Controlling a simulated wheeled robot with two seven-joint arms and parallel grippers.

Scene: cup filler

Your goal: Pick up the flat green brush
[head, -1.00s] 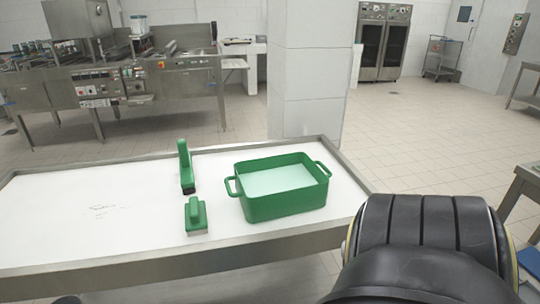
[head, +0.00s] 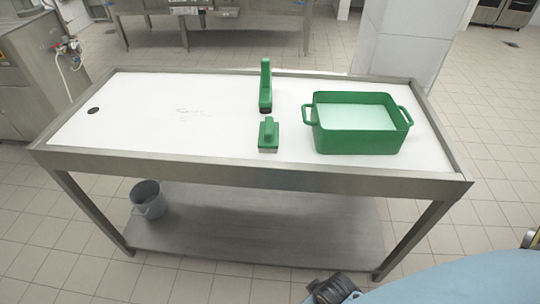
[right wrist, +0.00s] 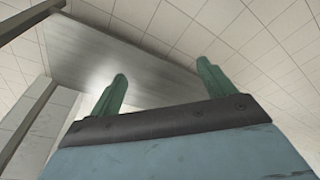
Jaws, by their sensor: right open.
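Two green brushes stand close together on the white-topped table. The lower one, a flat green brush (head: 268,136) with a block base and a short raised handle, is nearer the front edge in the head view. A taller green brush (head: 265,84) stands just behind it. My right gripper (right wrist: 161,70) shows in the right wrist view with its two green fingers apart and nothing between them. No brush shows in that view. My left gripper is not in view.
A green tub (head: 360,142) with two handles and a pale inside stands right of the brushes. The table's metal rim (head: 230,174) runs around the white top, whose left half is mostly clear. A grey bucket (head: 147,200) stands on the lower shelf (head: 260,225).

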